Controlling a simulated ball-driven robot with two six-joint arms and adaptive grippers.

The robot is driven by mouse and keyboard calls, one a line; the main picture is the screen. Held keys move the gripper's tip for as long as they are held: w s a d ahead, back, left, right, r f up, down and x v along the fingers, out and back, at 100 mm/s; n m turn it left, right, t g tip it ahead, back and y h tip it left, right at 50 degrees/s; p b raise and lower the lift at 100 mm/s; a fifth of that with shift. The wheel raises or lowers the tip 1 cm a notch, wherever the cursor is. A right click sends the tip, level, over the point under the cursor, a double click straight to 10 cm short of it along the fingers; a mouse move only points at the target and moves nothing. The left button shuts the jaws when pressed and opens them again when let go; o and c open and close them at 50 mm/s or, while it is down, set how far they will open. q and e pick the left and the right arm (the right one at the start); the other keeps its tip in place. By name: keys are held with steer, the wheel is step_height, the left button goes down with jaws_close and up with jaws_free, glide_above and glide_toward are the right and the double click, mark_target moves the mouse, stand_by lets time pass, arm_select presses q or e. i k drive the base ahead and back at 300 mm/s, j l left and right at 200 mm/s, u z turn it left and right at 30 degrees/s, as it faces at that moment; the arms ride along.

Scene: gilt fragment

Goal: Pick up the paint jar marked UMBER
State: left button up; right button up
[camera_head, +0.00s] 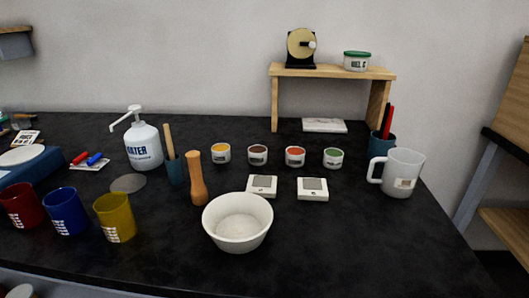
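Several small open paint jars stand in a row in the middle of the dark worktop. From left to right they show a yellow paint jar (221,154), a brown paint jar (257,156), an orange-red paint jar (295,158) and a green paint jar (333,159). Each has a pale label, but the print is too small to read. By colour, the brown one fits UMBER. All are upright and apart from each other. Neither of my grippers is in view.
In front of the jars stand a white bowl (238,228), a wooden pestle-like handle (197,182) and two small white square devices (262,186) (312,189). A white pump bottle (143,147) is left, a translucent jug (400,172) right. A wooden shelf (330,72) spans behind.

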mark_target(257, 154)
steer(key=k+j+z, duration=0.6)
steer(key=j+z, duration=0.2)
steer(key=k+j+z, duration=0.25)
steer(key=k+z, duration=0.2)
steer(key=i, duration=0.1)
